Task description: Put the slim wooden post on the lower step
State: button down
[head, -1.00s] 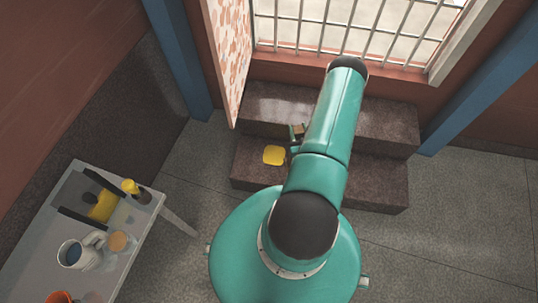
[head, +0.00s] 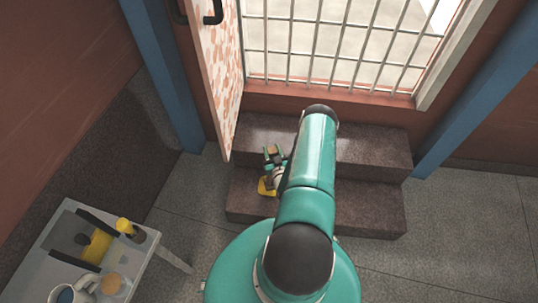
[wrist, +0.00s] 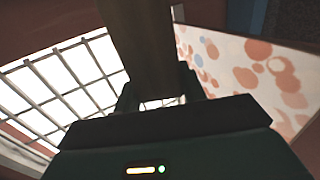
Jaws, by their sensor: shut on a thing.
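The slim wooden post (wrist: 145,50) is between the fingers of my gripper (wrist: 155,95) in the wrist view, where it looks dark brown and rises out of the top of the picture. In the head view my gripper (head: 275,157) shows left of my arm, with the brown top of the post (head: 273,149) between its fingers. It is shut on the post, over the left part of the steps. The lower step (head: 365,213) is dark brown stone and partly hidden by my arm. I cannot tell whether the post touches a step.
The upper step (head: 375,150) is behind, under a barred window (head: 340,40). A patterned panel (head: 222,80) stands open at left. A grey table (head: 50,235) holds a mug and other things.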

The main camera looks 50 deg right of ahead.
jog(key=w+f, duration=0.2)
jog(key=shift+w+d+f, duration=0.15)
jog(key=shift+d+f, duration=0.1)
jog(key=shift+f, duration=1.5)
jog(key=shift+f, duration=0.15)
jog(key=c, duration=0.8)
grip_release()
jog(key=shift+f, duration=0.1)
jog(key=shift+c, duration=0.2)
jog(key=v, duration=1.2)
